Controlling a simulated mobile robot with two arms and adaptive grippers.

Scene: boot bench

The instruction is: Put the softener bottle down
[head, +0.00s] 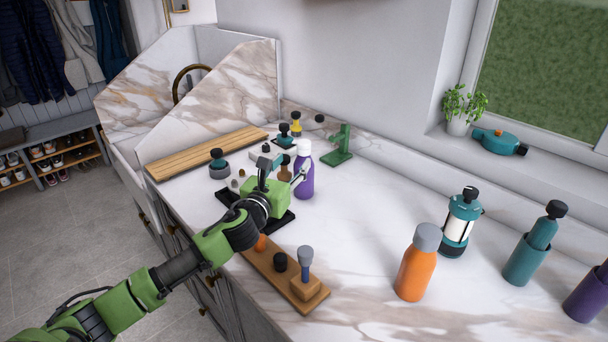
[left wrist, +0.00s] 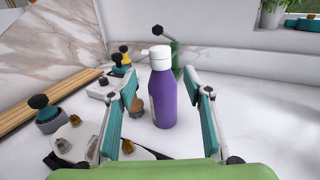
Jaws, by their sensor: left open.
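The purple bottle with a white top (head: 304,178), which I take to be the softener bottle, stands upright on the marble counter (head: 345,235). In the left wrist view the purple bottle (left wrist: 166,100) stands between the two spread fingers, with visible gaps on both sides. My left gripper (head: 285,170) is open and holds nothing. It reaches over the counter on the near side of the bottle, and its green body hides part of what lies beneath. My right gripper is in neither view.
A small brown bottle (left wrist: 137,106) stands close left of the purple one. A dark tray (head: 283,219) lies under the gripper, and a wooden rack (head: 290,281) lies nearer. The counter between is clear.

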